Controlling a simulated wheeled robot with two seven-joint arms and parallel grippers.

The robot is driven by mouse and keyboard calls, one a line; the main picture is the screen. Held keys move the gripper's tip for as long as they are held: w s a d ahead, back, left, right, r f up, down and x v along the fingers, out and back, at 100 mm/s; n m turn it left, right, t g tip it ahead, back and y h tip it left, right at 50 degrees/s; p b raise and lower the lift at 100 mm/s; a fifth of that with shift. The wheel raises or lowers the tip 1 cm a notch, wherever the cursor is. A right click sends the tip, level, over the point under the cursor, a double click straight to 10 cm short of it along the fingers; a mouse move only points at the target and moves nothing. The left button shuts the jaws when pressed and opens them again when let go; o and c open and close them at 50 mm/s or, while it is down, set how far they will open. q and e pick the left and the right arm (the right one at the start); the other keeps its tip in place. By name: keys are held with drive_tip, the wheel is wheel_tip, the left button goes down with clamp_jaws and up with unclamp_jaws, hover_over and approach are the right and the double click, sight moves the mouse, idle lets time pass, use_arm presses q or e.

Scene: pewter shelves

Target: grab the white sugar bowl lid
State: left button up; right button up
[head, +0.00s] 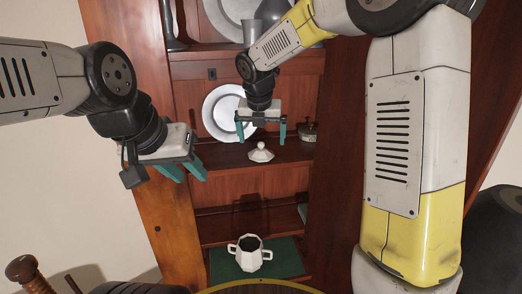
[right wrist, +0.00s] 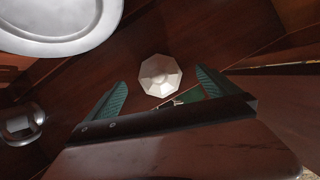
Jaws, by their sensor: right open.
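The white sugar bowl lid (head: 261,152) is a small faceted lid with a knob, sitting on the middle shelf of the wooden cabinet. In the right wrist view the lid (right wrist: 160,75) shows from above as an eight-sided shape, beyond and between the fingertips. My right gripper (head: 261,136) is open and empty, with teal fingers pointing down just above the lid. The white sugar bowl (head: 249,253), with two handles and an open top, stands on a lower green surface. My left gripper (head: 185,176) is at the left, by the cabinet's side, with its two teal fingers apart and nothing between them.
A metal container (head: 308,132) stands right of the lid. The cabinet's left post (head: 160,190) is near my left gripper. Pewter ware stands on the shelf above.

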sight(261, 142)
drive_tip(key=x, duration=0.4)
drive_tip(key=shift+w+a+f, duration=0.15)
drive_tip(key=shift+a+f, duration=0.05)
drive_tip(key=shift+f, duration=0.05)
drive_tip(key=c, duration=1.5)
